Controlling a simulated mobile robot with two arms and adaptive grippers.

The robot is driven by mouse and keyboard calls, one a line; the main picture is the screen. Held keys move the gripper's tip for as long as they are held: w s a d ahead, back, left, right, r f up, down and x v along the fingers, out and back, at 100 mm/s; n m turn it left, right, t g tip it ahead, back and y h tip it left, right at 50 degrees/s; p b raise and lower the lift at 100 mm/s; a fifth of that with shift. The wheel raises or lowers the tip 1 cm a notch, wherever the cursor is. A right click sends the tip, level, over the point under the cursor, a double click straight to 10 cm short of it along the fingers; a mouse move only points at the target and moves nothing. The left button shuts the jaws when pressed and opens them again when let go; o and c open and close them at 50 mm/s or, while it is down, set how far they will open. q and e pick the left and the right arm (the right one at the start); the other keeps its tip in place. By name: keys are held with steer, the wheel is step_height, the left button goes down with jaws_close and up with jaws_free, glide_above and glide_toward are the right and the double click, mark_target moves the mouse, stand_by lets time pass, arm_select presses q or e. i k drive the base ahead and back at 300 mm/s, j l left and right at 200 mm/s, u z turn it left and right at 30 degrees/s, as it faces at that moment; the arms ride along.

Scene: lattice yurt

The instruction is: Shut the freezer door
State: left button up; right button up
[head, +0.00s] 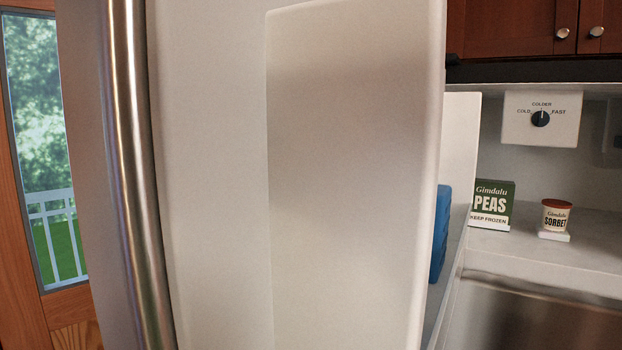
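The freezer door (350,190) stands open close in front of me and fills the middle of the head view. It is white, with a long, upright metal handle (130,170) at its left. To the right of the door, part of the freezer compartment (490,240) shows. Inside are a green and white peas box (491,205), a small sorbet tub (555,216) and a temperature dial (541,118). The door hides the rest of the compartment. Neither of my grippers is in view.
A blue object (440,235) shows partly behind the door's right edge. Wooden cabinet doors (525,28) hang above the freezer. A window (40,140) in a wooden frame is at the far left. A metallic front panel (540,315) lies below the compartment.

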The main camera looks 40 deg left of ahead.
mark_target(246, 174)
steer(key=j, duration=0.45)
steer(key=k+j+z, duration=0.15)
steer(key=j, duration=0.35)
steer(key=k+j, duration=0.1)
steer(key=j, duration=0.35)
steer(key=k+j+z, duration=0.1)
steer(key=j, duration=0.35)
